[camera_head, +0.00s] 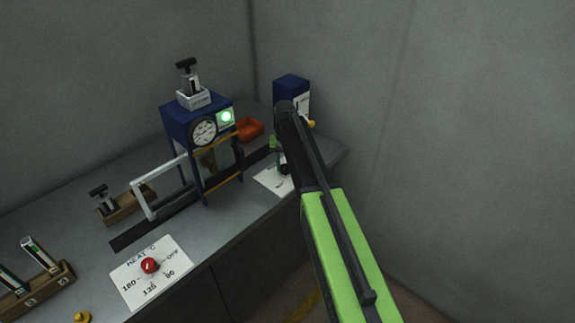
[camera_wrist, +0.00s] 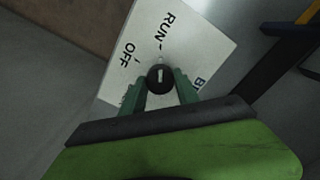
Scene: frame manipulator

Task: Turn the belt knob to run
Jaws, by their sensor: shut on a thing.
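The belt knob (camera_wrist: 160,78) is a round black knob with a white pointer line, on a white plate (camera_wrist: 204,35) marked RUN, OFF and a partly hidden word. The pointer line runs nearly straight up in the wrist view, towards the small tick beside RUN; the OFF tick is up and left of the knob. My gripper (camera_wrist: 159,82) has its green fingers on either side of the knob and is shut on it. In the head view the plate (camera_head: 268,181) lies at the bench's right end, and my arm partly covers it.
A blue framed machine (camera_head: 187,118) with a gauge and a lit green lamp stands left of the plate. A dark blue box (camera_head: 291,84) and an orange tray (camera_head: 248,129) are behind. A heat plate (camera_head: 126,277) with a red knob (camera_head: 149,265) lies front left.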

